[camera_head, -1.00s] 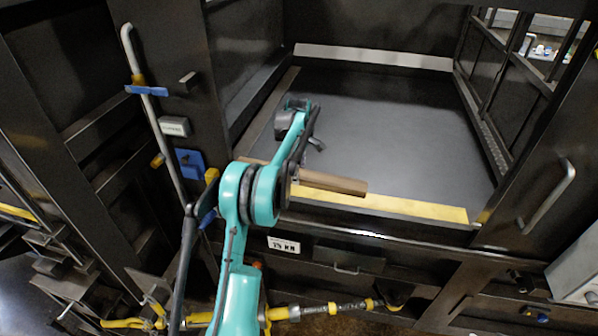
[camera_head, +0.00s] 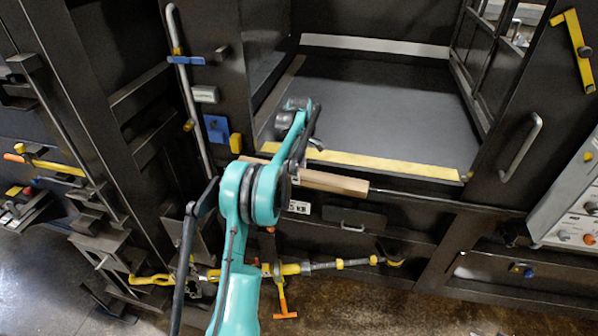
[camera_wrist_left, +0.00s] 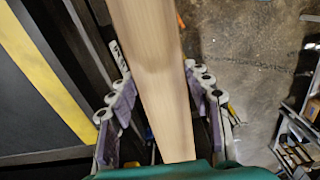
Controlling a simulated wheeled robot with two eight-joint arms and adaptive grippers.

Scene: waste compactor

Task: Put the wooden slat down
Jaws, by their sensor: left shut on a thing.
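The wooden slat (camera_head: 330,182) is a pale, flat, long board. In the head view it lies roughly level behind my left arm, in front of the compactor opening's yellow-marked sill (camera_head: 390,165), and its right end sticks out past the arm. My left gripper (camera_head: 293,172) is mostly hidden behind my arm there. In the left wrist view the slat (camera_wrist_left: 155,65) runs up between the two fingers of the left gripper (camera_wrist_left: 163,100), which is shut on it. The floor shows far below it. My right gripper is not in view.
The compactor's dark chamber floor (camera_head: 380,110) is bare. A door with a grey handle (camera_head: 521,147) stands at the right. A yellow-and-grey rod (camera_head: 310,266) runs along the front low down. A control panel (camera_head: 580,205) is at the far right. Floor (camera_head: 390,305) shows in front.

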